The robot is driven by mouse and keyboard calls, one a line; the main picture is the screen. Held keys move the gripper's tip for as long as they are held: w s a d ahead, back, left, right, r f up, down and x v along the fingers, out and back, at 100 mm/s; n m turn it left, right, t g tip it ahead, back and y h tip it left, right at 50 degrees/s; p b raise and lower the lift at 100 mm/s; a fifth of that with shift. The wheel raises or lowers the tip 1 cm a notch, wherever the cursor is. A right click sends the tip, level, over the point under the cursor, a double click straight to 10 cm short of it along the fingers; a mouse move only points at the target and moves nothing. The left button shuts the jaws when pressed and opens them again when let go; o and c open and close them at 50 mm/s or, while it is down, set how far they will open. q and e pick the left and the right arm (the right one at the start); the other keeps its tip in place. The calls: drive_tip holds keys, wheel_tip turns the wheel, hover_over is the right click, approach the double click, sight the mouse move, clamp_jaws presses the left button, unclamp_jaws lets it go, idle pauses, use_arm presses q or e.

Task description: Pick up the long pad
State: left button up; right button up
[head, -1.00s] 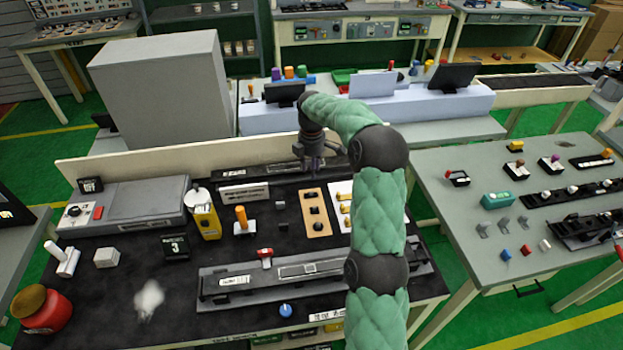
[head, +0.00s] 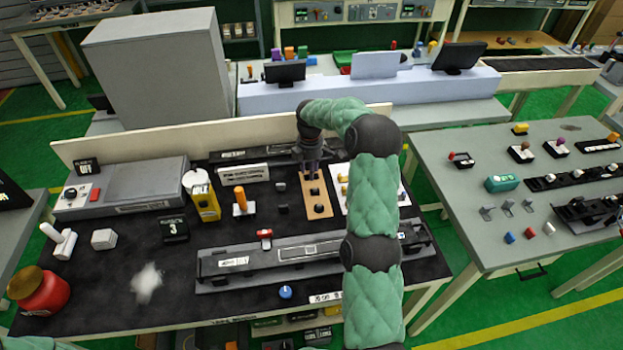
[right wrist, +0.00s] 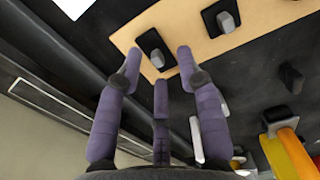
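A tan board (head: 309,204) lies on the black bench top and carries several small black pads with grey knobs. One pad (right wrist: 153,45) sits near the board's far end, and another pad (right wrist: 222,17) is further along. I cannot tell which is the long pad. My right gripper (head: 312,170) points down over the board's far end. In the right wrist view its purple fingers (right wrist: 158,57) are open, with the first pad showing between the fingertips. Nothing is held, and contact cannot be told. My left gripper is out of view.
A white panel (head: 347,206) with yellow pieces stands right beside the board. An orange-handled piece (head: 240,200) and a yellow container (head: 202,196) stand to the left. A long grey-black fixture (head: 265,262) lies in front. A low wall (head: 130,147) edges the bench's back.

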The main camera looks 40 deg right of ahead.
drive_tip(key=shift+f, duration=0.55)
drive_tip(key=c, duration=0.7)
drive_tip(key=shift+r, duration=0.15)
